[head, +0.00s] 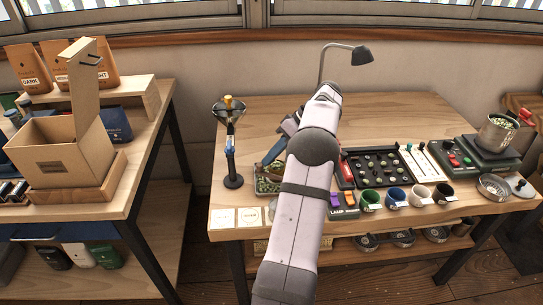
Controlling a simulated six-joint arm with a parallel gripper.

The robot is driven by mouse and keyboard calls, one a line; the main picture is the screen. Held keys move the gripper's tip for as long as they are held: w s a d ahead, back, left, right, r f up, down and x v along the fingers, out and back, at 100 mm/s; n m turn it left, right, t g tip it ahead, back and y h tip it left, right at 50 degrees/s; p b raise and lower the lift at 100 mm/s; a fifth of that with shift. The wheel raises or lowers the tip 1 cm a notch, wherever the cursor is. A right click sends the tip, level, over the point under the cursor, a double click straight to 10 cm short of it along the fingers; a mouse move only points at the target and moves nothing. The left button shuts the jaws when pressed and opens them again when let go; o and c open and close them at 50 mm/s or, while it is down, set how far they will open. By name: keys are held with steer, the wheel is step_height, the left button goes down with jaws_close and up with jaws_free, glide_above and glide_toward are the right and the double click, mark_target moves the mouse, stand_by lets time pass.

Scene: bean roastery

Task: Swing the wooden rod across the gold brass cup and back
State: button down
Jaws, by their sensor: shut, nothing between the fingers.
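A black upright stand (232,150) is at the left of the wooden table. A small gold-brown piece (228,102) shows at its top, with a dark ring around it. At this size I cannot tell whether it is the gold brass cup or the end of the wooden rod. A blue and white piece (229,146) is on the stand's side. My gripper (284,128) is shut and empty, just right of the stand and above the table. My own arm partly hides it, and its fingertips are hard to make out.
A tray of greenish beans (267,186) lies below my gripper. Right of my arm are a black button panel (378,168), several mugs (396,196) and a pot on a scale (497,133). A lamp (361,55) stands behind. The table's back right is clear.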

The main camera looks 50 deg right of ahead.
steer(key=shift+r, duration=0.1)
steer(key=p+v, duration=0.1)
steer(key=v, duration=0.6)
steer(key=shift+d, duration=0.1)
stand_by(0.3)
